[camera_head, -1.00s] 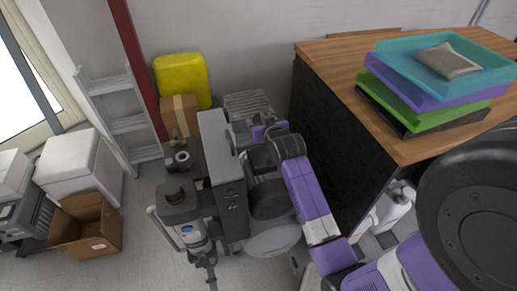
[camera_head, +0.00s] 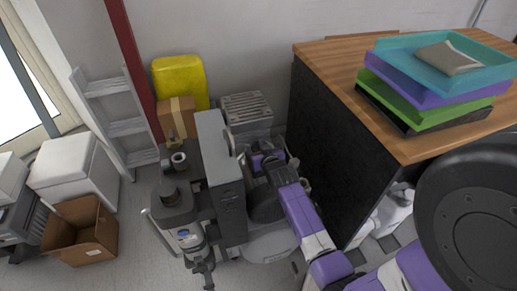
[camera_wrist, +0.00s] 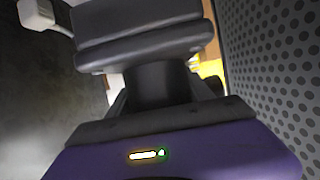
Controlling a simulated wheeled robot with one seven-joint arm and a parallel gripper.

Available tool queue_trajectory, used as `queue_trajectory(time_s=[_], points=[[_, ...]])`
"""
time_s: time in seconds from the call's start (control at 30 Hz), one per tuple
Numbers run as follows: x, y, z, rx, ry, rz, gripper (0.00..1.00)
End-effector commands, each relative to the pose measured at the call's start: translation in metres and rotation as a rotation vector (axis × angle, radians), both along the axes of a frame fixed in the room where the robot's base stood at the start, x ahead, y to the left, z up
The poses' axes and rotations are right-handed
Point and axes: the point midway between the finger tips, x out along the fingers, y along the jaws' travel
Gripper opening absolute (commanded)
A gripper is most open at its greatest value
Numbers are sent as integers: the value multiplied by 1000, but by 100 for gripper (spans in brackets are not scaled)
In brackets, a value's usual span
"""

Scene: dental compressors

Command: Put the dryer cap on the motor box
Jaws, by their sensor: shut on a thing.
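A tall narrow grey box (camera_head: 228,205), which looks like the motor box, stands in the middle of the head view among the compressor parts. My gripper (camera_head: 246,166) is low, just right of this box's upper part, and its fingers are mostly hidden. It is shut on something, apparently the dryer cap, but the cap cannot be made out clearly. In the wrist view, the dark gripper body (camera_wrist: 145,35) hides the fingertips and what they hold. A grey wall with dark round dots (camera_wrist: 275,70) stands close on the right there.
A slatted grey unit (camera_head: 247,108) stands behind my gripper. A dark-sided counter (camera_head: 340,150) with stacked trays (camera_head: 440,85) is close on the right. A compressor tank (camera_head: 180,220) stands left of the grey box. An open carton (camera_head: 80,230) lies on the floor at left.

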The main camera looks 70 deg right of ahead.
Motion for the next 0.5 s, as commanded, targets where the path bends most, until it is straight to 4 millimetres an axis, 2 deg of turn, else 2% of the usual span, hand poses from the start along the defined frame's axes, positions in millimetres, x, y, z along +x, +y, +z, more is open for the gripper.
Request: queue_trajectory(time_s=[0.23,0.27,0.37,0.5], points=[[0,0,-3,-1,-1,0,15],[0,0,-3,0,0,0,61],[0,0,-2,0,0,0,81],[0,0,-2,0,0,0,81]])
